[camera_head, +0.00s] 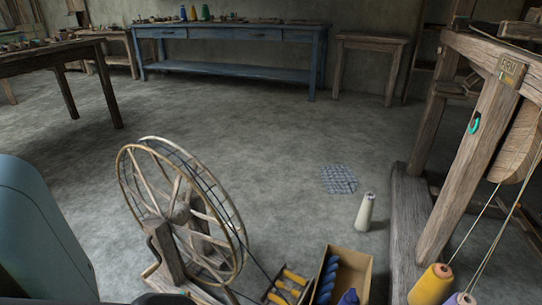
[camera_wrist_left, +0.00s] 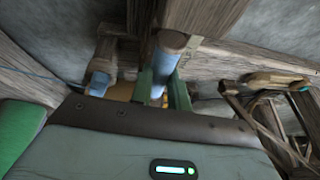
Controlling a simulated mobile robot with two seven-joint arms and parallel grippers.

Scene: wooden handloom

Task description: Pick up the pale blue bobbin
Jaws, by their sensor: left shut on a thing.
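In the left wrist view, my left gripper (camera_wrist_left: 164,92) has its green fingers closed on either side of a pale blue bobbin (camera_wrist_left: 171,44). The bobbin is a cylinder lying between the fingers and reaching up past them toward dark wooden beams. A second pale blue cylinder (camera_wrist_left: 99,84) shows to the left, apart from the fingers. The head view shows only part of my arm at the lower left, not the left gripper or the held bobbin. My right gripper is in neither view.
A spoked wooden wheel (camera_head: 177,212) stands in front. Right of it are an open box (camera_head: 356,262) with dark blue bobbins, a white cone (camera_head: 365,212) on the floor and a wooden loom frame (camera_head: 468,165). A blue table (camera_head: 230,72) stands at the back. Mid-floor is mostly clear.

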